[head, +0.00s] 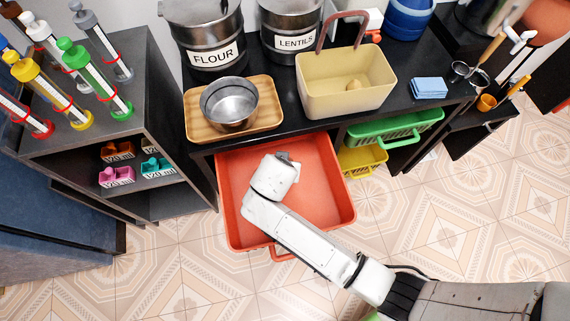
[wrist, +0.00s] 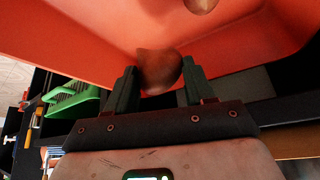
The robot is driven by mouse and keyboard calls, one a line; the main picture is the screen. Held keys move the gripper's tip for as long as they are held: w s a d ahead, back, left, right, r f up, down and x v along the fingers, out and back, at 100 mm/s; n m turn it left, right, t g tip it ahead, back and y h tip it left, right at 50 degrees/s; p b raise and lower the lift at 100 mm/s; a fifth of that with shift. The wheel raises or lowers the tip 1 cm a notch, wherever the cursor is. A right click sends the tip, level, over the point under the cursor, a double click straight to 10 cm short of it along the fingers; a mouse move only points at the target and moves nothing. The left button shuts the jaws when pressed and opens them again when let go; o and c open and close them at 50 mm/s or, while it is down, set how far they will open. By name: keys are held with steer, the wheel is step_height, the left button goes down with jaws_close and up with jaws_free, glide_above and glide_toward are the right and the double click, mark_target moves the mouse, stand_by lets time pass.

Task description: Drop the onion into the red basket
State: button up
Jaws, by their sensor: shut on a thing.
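The red basket (head: 330,165) is a wide, open tub below the counter in the head view; its red inside (wrist: 90,30) fills the upper part of the wrist view. My gripper (wrist: 160,86) is shut on a brown onion (wrist: 158,66), held between its two dark fingers. The onion shows against the red basket's inner surface; I cannot tell whether it touches it. In the head view my arm comes from the lower right over the basket, and its end hides the fingers and the onion.
A steel bowl (head: 229,104) sits on a wooden tray (head: 186,128). Green (head: 405,127) and yellow (head: 362,160) baskets are at the right. Another brown round thing (wrist: 200,4) shows in the wrist view.

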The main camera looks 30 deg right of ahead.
steer(key=shift+f+b, duration=1.1)
steer(key=shift+f, duration=0.5)
steer(key=o, duration=1.3)
steer(key=shift+c, duration=0.2)
steer(key=shift+r, duration=0.15)
steer(key=p+v, duration=0.2)
steer(key=v, duration=0.8)
steer(key=shift+a+r, duration=0.2)
steer(key=shift+r, duration=0.05)
steer(key=shift+s, duration=0.15)
